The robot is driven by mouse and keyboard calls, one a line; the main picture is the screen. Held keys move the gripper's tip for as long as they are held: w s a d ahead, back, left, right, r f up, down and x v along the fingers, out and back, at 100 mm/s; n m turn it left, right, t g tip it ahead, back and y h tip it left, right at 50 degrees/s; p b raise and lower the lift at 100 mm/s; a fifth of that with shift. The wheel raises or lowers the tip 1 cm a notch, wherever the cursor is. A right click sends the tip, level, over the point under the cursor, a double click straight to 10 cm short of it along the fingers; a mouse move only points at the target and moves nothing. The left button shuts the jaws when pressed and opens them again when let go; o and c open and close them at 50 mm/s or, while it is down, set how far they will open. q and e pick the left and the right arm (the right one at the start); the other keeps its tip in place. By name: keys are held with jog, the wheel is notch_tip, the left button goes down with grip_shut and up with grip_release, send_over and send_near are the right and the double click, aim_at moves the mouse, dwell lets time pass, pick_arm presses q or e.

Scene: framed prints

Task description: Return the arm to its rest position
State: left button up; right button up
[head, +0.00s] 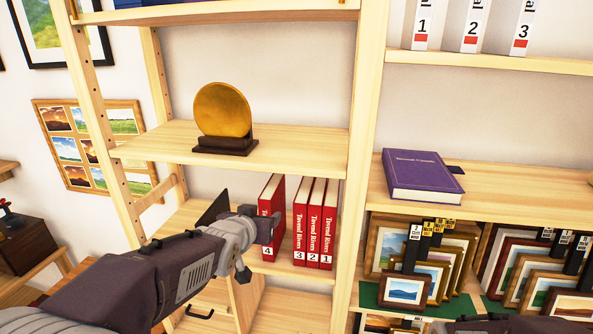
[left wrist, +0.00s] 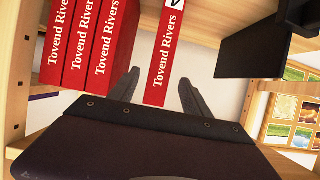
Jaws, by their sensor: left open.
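My left gripper (head: 248,242) is open in front of the lower shelf, close to the red book numbered 4 (head: 267,222). In the left wrist view, the gripper's two fingers (left wrist: 160,90) are spread with the lower end of that book (left wrist: 165,55) showing between them. The book stands upright on the shelf; I cannot tell whether a finger touches it. Three more red "Tovend Rivers" books (head: 314,225) stand together to its right, across a gap. They also show in the left wrist view (left wrist: 92,45). My right gripper is not in view.
A black upright plate (head: 213,207) stands left of book 4. A gold disc (head: 222,110) on a dark base stands on the shelf above. A purple book (head: 422,175) lies on the right shelf, above several framed prints (head: 405,288). Wooden uprights (head: 358,130) border the bay.

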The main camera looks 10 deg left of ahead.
pick_arm(q)
jog(key=s+f+g+b, duration=0.3)
jog(key=s+f, duration=0.2)
jog(key=f, duration=0.6)
jog(key=s+f+g+b, duration=0.3)
jog(key=s+f, duration=0.1)
jog(key=f, duration=0.8)
jog(key=s+f+g+b, duration=0.3)
jog(key=s+f+g, duration=0.3)
jog(key=s+f, duration=0.5)
jog(key=s, duration=0.3)
jog(key=shift+s+f, duration=0.15)
jog(key=shift+f, duration=0.25)
jog(key=shift+d, duration=0.1)
